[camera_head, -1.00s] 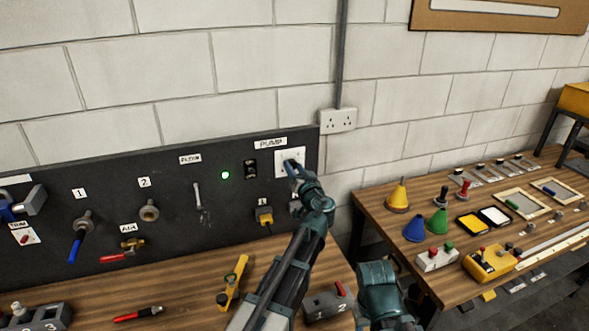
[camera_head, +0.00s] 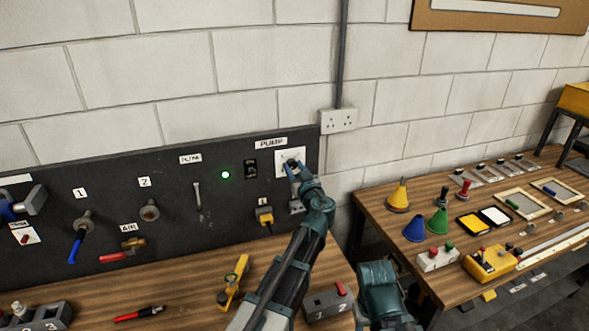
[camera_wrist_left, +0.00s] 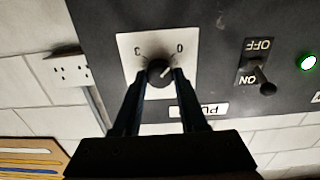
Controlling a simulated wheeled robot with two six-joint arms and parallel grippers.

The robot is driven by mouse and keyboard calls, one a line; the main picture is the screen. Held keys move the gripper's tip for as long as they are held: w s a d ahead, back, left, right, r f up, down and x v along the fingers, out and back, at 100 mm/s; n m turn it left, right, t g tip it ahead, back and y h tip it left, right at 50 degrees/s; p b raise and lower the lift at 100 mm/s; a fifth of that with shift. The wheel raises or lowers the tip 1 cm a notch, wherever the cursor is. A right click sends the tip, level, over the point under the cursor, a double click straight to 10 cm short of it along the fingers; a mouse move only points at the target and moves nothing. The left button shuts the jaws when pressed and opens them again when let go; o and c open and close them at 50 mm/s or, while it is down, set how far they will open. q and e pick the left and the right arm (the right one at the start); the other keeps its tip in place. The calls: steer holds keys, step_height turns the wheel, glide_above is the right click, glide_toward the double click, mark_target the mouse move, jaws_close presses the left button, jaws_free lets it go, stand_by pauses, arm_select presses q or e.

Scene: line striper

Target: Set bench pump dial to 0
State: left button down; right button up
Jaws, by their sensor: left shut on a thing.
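The pump dial (camera_wrist_left: 159,73) is a dark round knob on a white plate (camera_wrist_left: 128,45) under the PUMP label (camera_head: 270,143). My left gripper (camera_wrist_left: 160,76) is shut on the dial, one finger on each side. In the left wrist view, which is upside down, the knob's light mark points up and right, towards the printed 0 (camera_wrist_left: 180,47). Another printed mark (camera_wrist_left: 137,50) is on the plate's other side. In the head view my left gripper (camera_head: 293,170) partly covers the plate. My right gripper is not in view; a teal part of my arm shows at the bottom.
An ON/OFF switch (camera_wrist_left: 262,87) and a lit green lamp (camera_head: 225,175) are beside the dial. A yellow plug (camera_head: 264,215) is below. A wall socket (camera_head: 338,120) is to the right. Tools lie on the bench below; coloured cones stand on the right table.

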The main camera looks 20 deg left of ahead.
arm_select(q)
steer(key=shift+s+f, duration=0.1)
steer(key=shift+c, duration=2.2)
jaws_free()
steer(key=v, duration=1.3)
steer(key=shift+s+d, duration=0.3)
